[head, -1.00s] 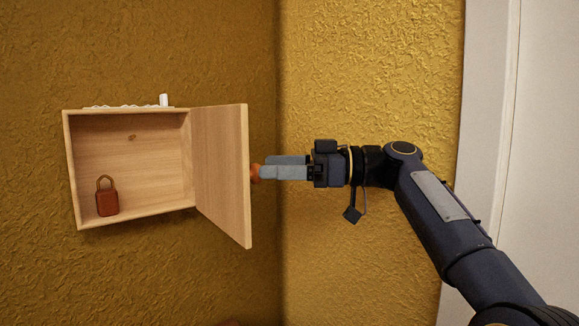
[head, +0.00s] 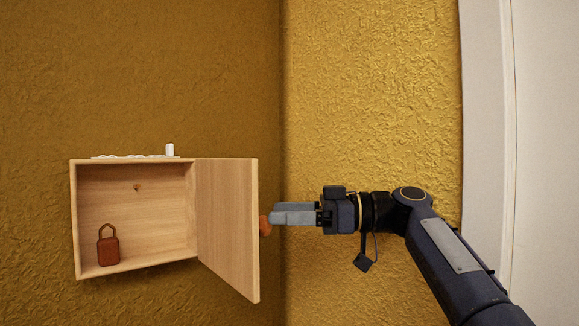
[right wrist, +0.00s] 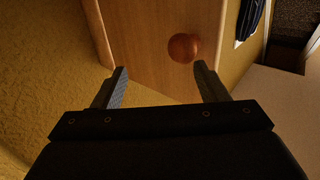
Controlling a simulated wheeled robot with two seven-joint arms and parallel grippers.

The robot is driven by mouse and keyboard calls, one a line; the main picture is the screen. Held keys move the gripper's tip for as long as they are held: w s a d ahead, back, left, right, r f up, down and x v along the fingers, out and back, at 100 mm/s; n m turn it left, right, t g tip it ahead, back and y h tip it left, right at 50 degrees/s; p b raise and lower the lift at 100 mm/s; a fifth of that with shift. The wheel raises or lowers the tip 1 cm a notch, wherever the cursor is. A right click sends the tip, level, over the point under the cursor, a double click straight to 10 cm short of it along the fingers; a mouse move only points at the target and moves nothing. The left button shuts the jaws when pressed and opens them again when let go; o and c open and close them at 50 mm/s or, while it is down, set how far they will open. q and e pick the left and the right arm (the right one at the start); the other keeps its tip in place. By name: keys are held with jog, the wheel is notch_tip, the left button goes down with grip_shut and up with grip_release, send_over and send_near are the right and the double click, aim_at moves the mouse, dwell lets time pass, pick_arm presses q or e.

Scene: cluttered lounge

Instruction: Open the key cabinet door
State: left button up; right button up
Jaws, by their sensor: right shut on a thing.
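The wooden key cabinet (head: 76,225) hangs on the yellow wall at the left of the head view. Its door (head: 226,225) stands wide open, hinged at the right side and swung out from the box. A round orange-brown knob (head: 265,226) sits on the door's outer face; it also shows in the right wrist view (right wrist: 183,47). My left gripper is not in view.
A reddish-brown padlock (head: 108,246) stands inside the cabinet at the lower left. A small hook (head: 137,187) is on its back panel. A white cylinder (head: 170,150) stands on top. A wall corner is behind the door, and a white door frame (head: 487,150) is at the right.

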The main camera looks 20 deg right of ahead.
jog(key=s+r, duration=0.1)
jog(key=r, duration=0.2)
jog(key=s+a+r+p, duration=0.1)
jog(key=s+r, duration=0.1)
jog(key=s+a+r, duration=0.1)
jog(key=s+r, duration=0.1)
jog(key=r, duration=0.1)
jog(key=shift+s+a+r+p, duration=0.15)
jog(key=shift+a+r+p, duration=0.1)
jog(key=shift+r+p, duration=0.1)
jog(key=s+a+r, duration=0.3)
jog(key=s, duration=0.4)
jog(key=shift+s+r, duration=0.15)
jog(key=shift+s, duration=0.25)
